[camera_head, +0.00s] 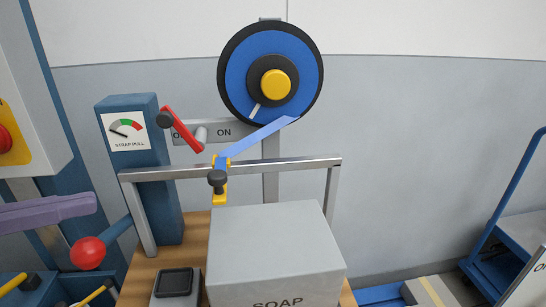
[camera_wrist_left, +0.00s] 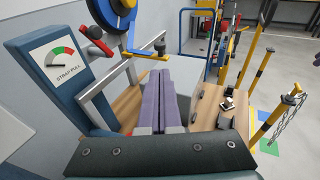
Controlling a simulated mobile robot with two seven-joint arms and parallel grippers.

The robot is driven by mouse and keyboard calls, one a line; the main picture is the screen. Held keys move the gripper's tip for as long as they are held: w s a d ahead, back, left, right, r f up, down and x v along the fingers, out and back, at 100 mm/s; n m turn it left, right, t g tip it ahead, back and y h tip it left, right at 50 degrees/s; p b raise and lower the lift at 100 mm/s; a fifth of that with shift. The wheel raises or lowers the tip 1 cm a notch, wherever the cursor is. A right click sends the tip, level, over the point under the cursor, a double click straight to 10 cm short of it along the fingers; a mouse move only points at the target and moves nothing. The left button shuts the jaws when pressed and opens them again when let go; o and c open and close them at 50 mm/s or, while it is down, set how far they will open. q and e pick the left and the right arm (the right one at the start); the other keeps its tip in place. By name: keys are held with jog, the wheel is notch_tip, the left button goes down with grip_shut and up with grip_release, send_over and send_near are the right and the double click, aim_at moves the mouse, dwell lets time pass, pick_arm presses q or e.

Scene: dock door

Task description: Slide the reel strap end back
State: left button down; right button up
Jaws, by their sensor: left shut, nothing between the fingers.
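The blue reel (camera_head: 240,85) with a yellow hub hangs on a post at the back. A blue strap (camera_head: 258,137) runs from it down left to the metal rail (camera_head: 275,166). The strap's end (camera_head: 220,161) is at the rail, by a yellow bracket (camera_head: 221,196) with a dark knob (camera_head: 217,181). The yellow bracket also shows in the left wrist view (camera_wrist_left: 147,56). My left gripper (camera_head: 94,203) has purple fingers, is shut and empty, and is left of the rail, apart from the strap end. The fingers show in the left wrist view (camera_wrist_left: 158,103). My right gripper is not in view.
A grey SOAP box (camera_head: 275,245) stands on the wooden bench in front of the rail. A blue STRAP PULL gauge post (camera_head: 130,130), a red lever (camera_head: 182,130) and a red ball handle (camera_head: 88,253) are at the left. A blue cart (camera_head: 510,235) stands at the right.

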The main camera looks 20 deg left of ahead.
aim_at(209, 179)
pick_arm(q)
jog(key=p+x, duration=0.2)
jog(key=x, duration=1.1)
jog(key=shift+w+d, duration=0.1)
jog(key=shift+w, duration=0.05)
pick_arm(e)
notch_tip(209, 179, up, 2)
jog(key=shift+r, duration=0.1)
